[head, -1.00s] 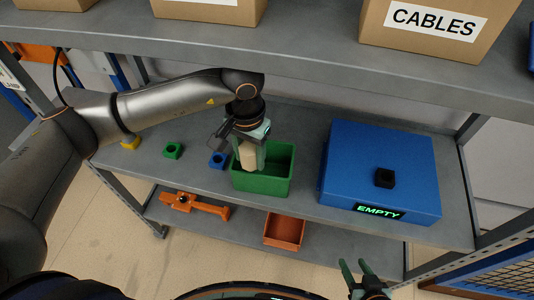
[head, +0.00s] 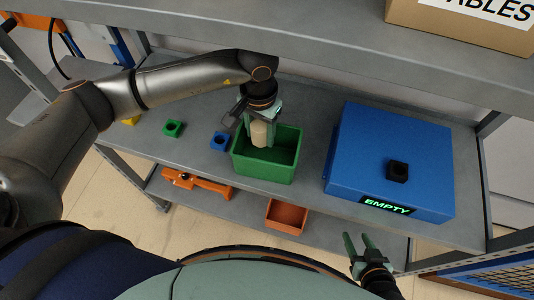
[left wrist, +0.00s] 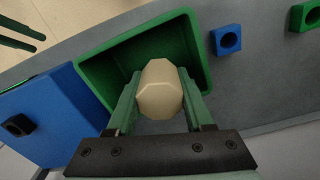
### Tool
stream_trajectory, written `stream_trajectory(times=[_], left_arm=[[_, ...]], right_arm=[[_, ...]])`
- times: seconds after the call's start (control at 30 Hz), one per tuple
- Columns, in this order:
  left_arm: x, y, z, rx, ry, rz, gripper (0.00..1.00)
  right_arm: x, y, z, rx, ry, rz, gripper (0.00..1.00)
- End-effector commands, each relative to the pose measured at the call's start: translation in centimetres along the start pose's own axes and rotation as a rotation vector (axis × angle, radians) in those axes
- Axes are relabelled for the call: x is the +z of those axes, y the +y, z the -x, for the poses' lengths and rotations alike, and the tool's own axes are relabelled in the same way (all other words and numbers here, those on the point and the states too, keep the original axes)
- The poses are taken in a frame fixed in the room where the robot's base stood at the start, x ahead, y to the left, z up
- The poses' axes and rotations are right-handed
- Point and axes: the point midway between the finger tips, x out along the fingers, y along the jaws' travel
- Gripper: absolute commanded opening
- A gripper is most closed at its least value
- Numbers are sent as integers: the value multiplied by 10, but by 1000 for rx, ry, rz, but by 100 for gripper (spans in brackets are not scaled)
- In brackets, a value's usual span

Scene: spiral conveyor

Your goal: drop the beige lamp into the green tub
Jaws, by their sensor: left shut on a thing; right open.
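The beige lamp (head: 259,133) is a small faceted block held between the fingers of my left gripper (head: 262,138). In the left wrist view the lamp (left wrist: 160,90) sits between both green fingertips (left wrist: 160,105). The green tub (head: 262,170) stands on the middle shelf, and the lamp is above its opening, toward the left part in the head view. In the left wrist view the tub (left wrist: 100,68) spreads around and behind the lamp. My right gripper (head: 360,250) is open and empty at the lower right, in front of the shelf.
A blue box (head: 385,150) with an EMPTY display and a black block (head: 397,170) stands right of the tub. Blue (head: 220,141), green (head: 173,129) and yellow (head: 131,120) blocks lie to the left. An orange tray (head: 287,216) and an orange tool (head: 197,184) are on the shelf below.

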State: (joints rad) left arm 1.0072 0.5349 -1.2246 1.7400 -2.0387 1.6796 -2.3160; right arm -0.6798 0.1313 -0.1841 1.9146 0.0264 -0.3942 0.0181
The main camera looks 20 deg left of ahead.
Motion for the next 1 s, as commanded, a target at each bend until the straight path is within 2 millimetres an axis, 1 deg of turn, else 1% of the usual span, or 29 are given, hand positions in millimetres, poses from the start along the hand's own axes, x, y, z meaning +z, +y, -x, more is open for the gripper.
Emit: stream_trajectory(times=[0.03, 0.1, 0.4, 0.43, 0.73, 1.0], left_arm=[[0, 0, -5, 1, -1, 0, 0], [0, 0, -7, 1, -1, -1, 0], [0, 0, -9, 1, 0, -1, 0], [0, 0, -9, 1, 0, -1, 53], [0, 0, -8, 1, 0, -1, 87], [0, 0, -8, 1, 0, -1, 87]], right_arm=[[2, 0, -2, 0, 0, 0, 50], [2, 0, -2, 0, -1, 0, 50], [2, 0, -2, 0, -1, 0, 50], [2, 0, -2, 0, -1, 0, 50], [2, 0, -2, 0, -1, 0, 50], [2, 0, -2, 0, -1, 0, 50]])
